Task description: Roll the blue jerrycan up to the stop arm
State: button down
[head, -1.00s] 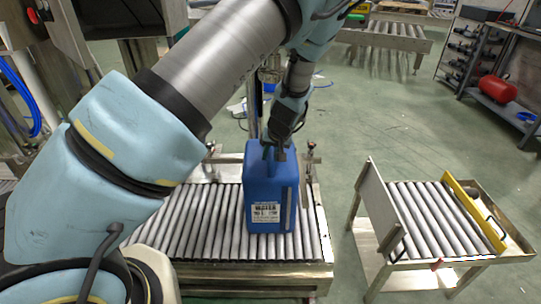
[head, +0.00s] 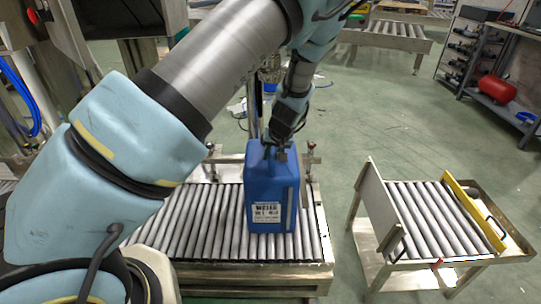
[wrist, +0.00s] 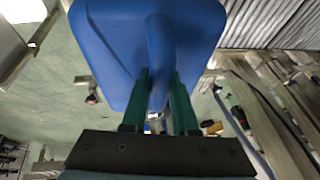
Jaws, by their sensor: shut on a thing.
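The blue jerrycan (head: 272,190) stands upright on the rollers of the near conveyor (head: 190,222), close to its right end, with its white label facing me. My gripper (head: 276,152) reaches down from above and is shut on the jerrycan's top handle. In the wrist view, the green fingers of my gripper (wrist: 160,105) lie on both sides of the handle (wrist: 160,50) of the blue jerrycan (wrist: 110,45). I cannot surely tell which part is the stop arm; a yellow bar (head: 474,212) crosses the separate roller cart at the right.
The small roller cart (head: 432,222) stands right of the conveyor, across a floor gap, with an upright metal plate (head: 377,210) on its near-left side. A shelf with a red tank (head: 497,89) is far right.

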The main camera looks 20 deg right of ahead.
jog(key=shift+s+d+f, duration=0.1)
jog(key=shift+s+d, duration=0.25)
jog(key=shift+d, duration=0.15)
dwell(0.4)
jog(key=shift+c, duration=1)
grip_release()
jog(key=shift+w, duration=0.1)
jog(key=shift+o, duration=1)
jog(key=v, duration=1.1)
jog(key=w+a+r+n+g+p, duration=0.1)
jog(key=w+a+r, duration=0.15)
jog(key=a, duration=0.65)
jog(key=w+a+r+n+g+p, duration=0.1)
jog(key=a+r+g, duration=0.15)
jog(key=a, duration=0.75)
jog(key=s+a+r+n+p, duration=0.1)
jog(key=s+a+r, duration=0.3)
jog(key=a, duration=0.5)
jog(key=s+a+r+n+p, duration=0.1)
jog(key=s+a+r, duration=0.3)
jog(key=a, duration=0.5)
jog(key=shift+a+r+p, duration=0.15)
jog(key=shift+a+p, duration=0.2)
jog(key=shift+p, duration=0.1)
